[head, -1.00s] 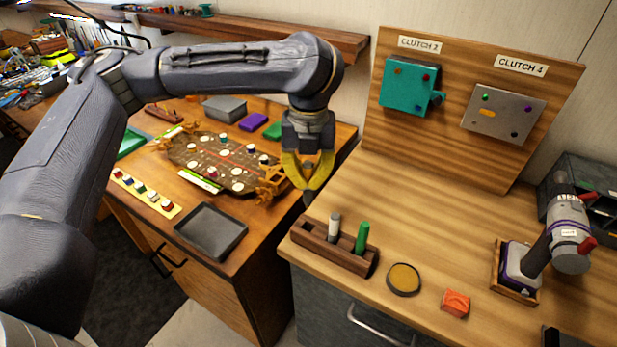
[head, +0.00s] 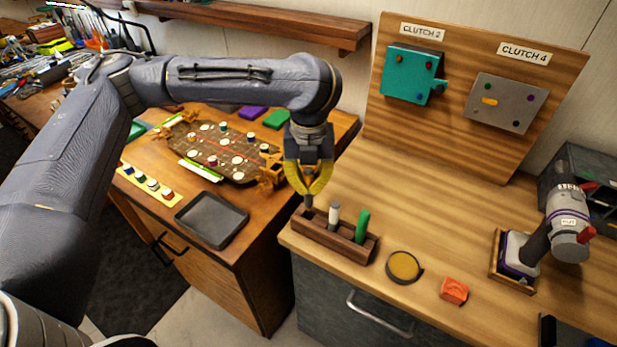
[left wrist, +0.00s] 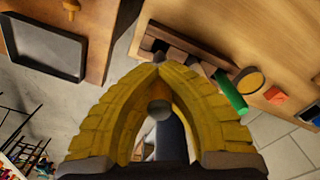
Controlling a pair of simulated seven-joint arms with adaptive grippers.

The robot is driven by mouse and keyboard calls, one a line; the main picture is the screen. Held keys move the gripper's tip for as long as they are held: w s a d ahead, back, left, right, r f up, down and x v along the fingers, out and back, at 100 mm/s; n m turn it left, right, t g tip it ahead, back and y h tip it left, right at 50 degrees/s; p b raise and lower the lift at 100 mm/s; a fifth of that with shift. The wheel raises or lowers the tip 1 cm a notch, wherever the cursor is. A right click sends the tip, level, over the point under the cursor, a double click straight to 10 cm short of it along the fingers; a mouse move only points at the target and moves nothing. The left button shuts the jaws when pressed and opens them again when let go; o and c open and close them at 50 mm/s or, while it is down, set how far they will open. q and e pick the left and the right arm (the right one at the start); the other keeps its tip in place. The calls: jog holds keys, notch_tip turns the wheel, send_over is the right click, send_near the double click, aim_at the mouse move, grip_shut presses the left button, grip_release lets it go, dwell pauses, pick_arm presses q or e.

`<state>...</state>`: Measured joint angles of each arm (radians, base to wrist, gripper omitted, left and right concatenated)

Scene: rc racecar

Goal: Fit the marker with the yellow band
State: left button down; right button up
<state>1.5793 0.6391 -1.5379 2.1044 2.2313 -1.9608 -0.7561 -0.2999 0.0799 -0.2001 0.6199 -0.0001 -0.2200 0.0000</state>
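My left gripper (head: 308,191) is above the left end of the dark wooden rack (head: 336,242). Its yellow fingers meet at the tips, which also show in the left wrist view (left wrist: 158,65). They are shut on a dark, slim marker (head: 308,201), whose lower end points down at the rack's left slot. I cannot tell whether it is inside the slot. No yellow band shows on it; the fingers hide most of it. A white-and-grey marker (head: 334,214) stands in the rack's middle, and a green marker (head: 362,226) leans in its right part. My right gripper is not in view.
A round tan pad (head: 404,266) and an orange block (head: 454,291) lie right of the rack. A grey tool (head: 568,226) stands in a wooden holder at the right. The clutch board (head: 465,150) rises behind. The bench between is clear. A gap separates the left table.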

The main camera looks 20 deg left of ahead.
aim_at(309, 170)
pick_arm(q)
jog(key=shift+f, duration=0.3)
jog(key=shift+f, duration=2.85)
dwell(1.7)
jog(key=c, duration=2.2)
grip_release()
jog(key=c, duration=1.5)
grip_release()
notch_tip(309, 170, up, 12)
